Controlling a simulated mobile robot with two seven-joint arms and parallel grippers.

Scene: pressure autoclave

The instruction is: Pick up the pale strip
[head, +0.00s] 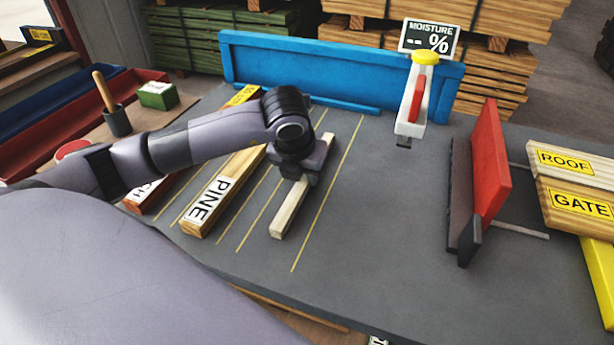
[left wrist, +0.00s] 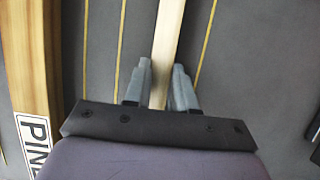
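The pale strip (head: 288,212) lies on the grey bench between yellow lines, to the right of the beam labelled PINE. My left gripper (head: 295,180) is over the strip's middle and points down, hiding part of it. In the left wrist view the strip (left wrist: 168,42) runs between the two fingers of my left gripper (left wrist: 160,82). The fingers stand one on each side of it, with narrow gaps showing near the tips. My right gripper is not in view.
The PINE beam (head: 222,192) lies close on the left. A blue fence (head: 290,62) closes the bench's back. A moisture meter (head: 411,100), a red upright plate (head: 489,160) and boards labelled ROOF and GATE (head: 580,203) stand to the right. The bench's middle right is clear.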

